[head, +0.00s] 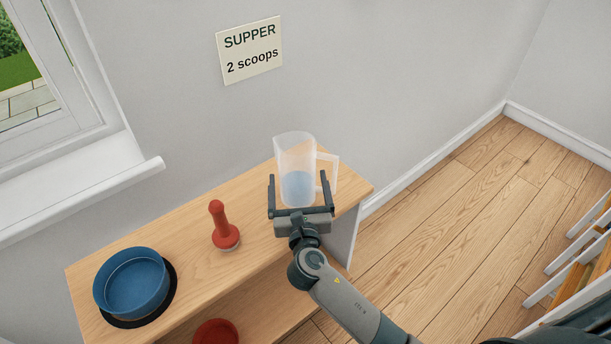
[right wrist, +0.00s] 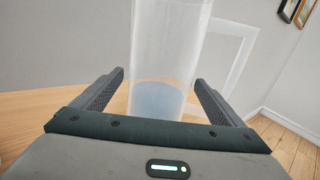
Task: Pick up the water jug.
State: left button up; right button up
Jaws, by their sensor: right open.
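The water jug (head: 295,165) is clear and frosted, with blue water in its lower part and a square handle on its right. It stands upright at the right end of the wooden shelf unit's top (head: 190,235). My right gripper (head: 299,180) is open, with one finger on each side of the jug's lower body. In the right wrist view the jug (right wrist: 165,60) rises between the open fingers (right wrist: 160,88), with visible gaps on both sides. The handle lies beyond the right finger. My left gripper is not in view.
A red-handled tool (head: 222,225) stands left of the jug. A blue bowl (head: 135,283) sits on a black round mat (head: 172,293) at the left. A red round object (head: 216,333) is lower down. A wall sign (head: 250,50) reads "SUPPER 2 scoops". Open floor (head: 450,220) lies right.

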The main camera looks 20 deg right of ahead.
jog(key=x, duration=0.4)
jog(key=shift+w+p, duration=0.2)
jog(key=shift+p, duration=0.1)
jog(key=shift+w+d, duration=0.15)
jog(key=shift+w, duration=0.25)
jog(key=c, duration=1.5)
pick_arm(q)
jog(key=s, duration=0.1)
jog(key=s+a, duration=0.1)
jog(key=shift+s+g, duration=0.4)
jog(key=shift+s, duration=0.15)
pick_arm(e)
jog(key=shift+r, duration=0.15)
jog(key=shift+r, duration=0.2)
